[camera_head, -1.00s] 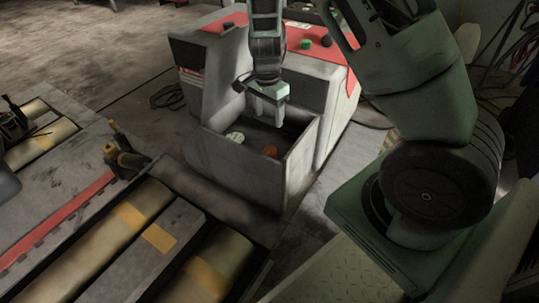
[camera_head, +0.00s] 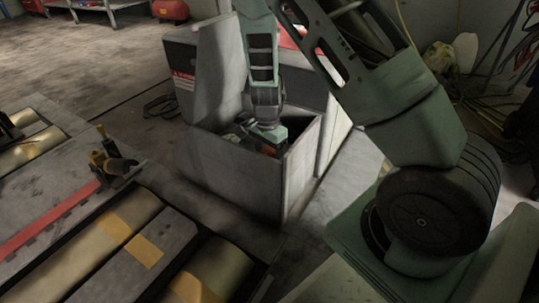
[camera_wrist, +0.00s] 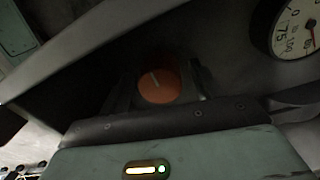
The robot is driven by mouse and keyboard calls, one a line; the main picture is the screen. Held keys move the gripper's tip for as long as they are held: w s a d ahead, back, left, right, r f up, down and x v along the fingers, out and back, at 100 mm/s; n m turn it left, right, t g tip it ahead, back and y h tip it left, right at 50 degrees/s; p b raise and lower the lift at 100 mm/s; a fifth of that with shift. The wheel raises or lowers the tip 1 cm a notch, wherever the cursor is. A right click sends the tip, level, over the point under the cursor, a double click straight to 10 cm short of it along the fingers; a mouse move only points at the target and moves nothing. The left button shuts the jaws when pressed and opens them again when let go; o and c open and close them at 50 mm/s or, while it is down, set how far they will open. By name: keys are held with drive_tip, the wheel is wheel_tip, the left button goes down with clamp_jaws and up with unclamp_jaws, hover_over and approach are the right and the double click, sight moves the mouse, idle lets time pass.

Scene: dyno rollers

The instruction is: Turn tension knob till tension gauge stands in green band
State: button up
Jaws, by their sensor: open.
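The orange round knob (camera_wrist: 157,86) is in the middle of the wrist view, with a pale pointer line on its face tilted slightly left of up. My gripper (camera_wrist: 160,90) is open, its dark fingers on the left and right of the knob. I cannot tell whether they touch it. In the head view my gripper (camera_head: 264,146) is down inside the grey open-topped box (camera_head: 235,172), where my arm and hand hide most of the inside.
The box walls stand close around my gripper. Rollers (camera_head: 112,232) with yellow bands and a yellow-black clamp-like part (camera_head: 112,160) lie at the left. A grey cabinet with a red top (camera_head: 292,38) stands behind the box. Open floor (camera_head: 85,70) lies at the upper left.

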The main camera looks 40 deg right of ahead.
drive_tip(key=shift+f, duration=0.1)
drive_tip(key=c, duration=1)
drive_tip(key=shift+o, duration=0.2)
drive_tip(key=shift+p, duration=0.35)
drive_tip(key=n+p, duration=0.3)
drive_tip(key=shift+s+r+n+p, duration=0.15)
drive_tip(key=shift+r+n+p, duration=0.1)
drive_tip(key=shift+n+p, duration=0.1)
drive_tip(key=n+p, duration=0.3)
drive_tip(key=shift+f+n+p, duration=0.1)
drive_tip(key=shift+n+p, duration=0.15)
drive_tip(key=shift+p, duration=0.05)
drive_tip(key=shift+f+n+p, duration=0.1)
drive_tip(key=shift+n+p, duration=0.45)
drive_tip(key=shift+n, duration=0.15)
drive_tip(key=shift+f, duration=0.1)
